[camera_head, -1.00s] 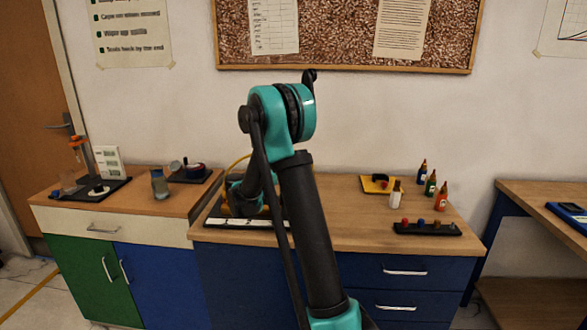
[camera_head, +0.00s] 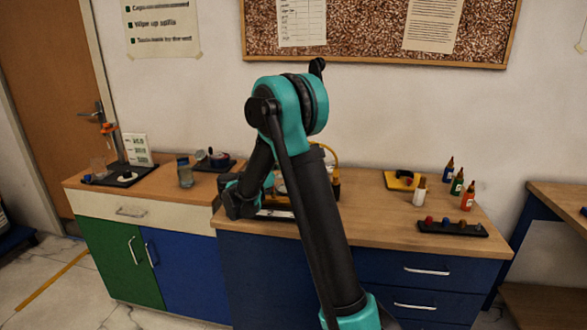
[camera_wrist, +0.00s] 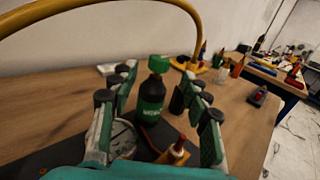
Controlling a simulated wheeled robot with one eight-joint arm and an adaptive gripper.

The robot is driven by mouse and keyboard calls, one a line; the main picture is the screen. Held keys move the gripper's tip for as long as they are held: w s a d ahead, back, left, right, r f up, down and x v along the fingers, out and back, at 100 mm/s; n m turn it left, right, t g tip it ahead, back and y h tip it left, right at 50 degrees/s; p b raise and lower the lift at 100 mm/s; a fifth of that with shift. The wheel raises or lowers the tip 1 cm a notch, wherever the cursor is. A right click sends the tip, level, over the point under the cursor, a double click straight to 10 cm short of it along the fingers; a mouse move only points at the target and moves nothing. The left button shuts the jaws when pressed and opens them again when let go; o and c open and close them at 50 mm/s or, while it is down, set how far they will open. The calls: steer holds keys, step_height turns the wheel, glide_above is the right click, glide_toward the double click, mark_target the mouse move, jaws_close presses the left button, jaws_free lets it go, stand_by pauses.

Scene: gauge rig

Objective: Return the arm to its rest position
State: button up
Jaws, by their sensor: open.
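My arm (camera_head: 328,225) stands in front of the counter in the head view, its elbow raised and bent. The forearm slopes down to the left toward the counter. My gripper (camera_wrist: 158,100) is open in the wrist view, with fingers on both sides. A dark bottle with a green label (camera_wrist: 150,100) shows between the fingers, and I cannot tell how far beyond them it stands. No held object is visible. In the head view the fingertips are hidden or too small to tell.
A yellow hose (camera_wrist: 110,8) arches over the gripper. A small red-topped fitting (camera_wrist: 178,150) is close below. On the counter (camera_head: 375,225) stand several small bottles (camera_head: 457,185) and a black rack (camera_head: 450,228). A jar (camera_head: 185,172) and a stand (camera_head: 118,172) are at left.

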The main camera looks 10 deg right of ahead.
steer(key=w+a+r+n+t+y, duration=0.1)
steer(key=a+r+n+t+y, duration=0.2)
steer(key=r+n+t+y, duration=0.6)
steer(key=w+a+r+n+t+y, duration=0.1)
steer(key=a+r+n+t+y, duration=0.2)
steer(key=n, duration=1)
steer(key=s+a+f+n+g+y, duration=0.3)
steer(key=s+a+f+n+y, duration=0.35)
steer(key=n, duration=0.85)
steer(key=s+d+f+n+g, duration=0.4)
steer(key=s+f, duration=0.4)
steer(key=s, duration=0.2)
steer(key=s+d+f+n+g+h, duration=0.1)
steer(key=s+d+f+n+g, duration=0.3)
steer(key=s+f, duration=0.4)
steer(key=s+d+f+n+g+h, duration=0.1)
steer(key=s+d+f+n+g, duration=0.3)
steer(key=s+f, duration=0.4)
steer(key=s, duration=0.4)
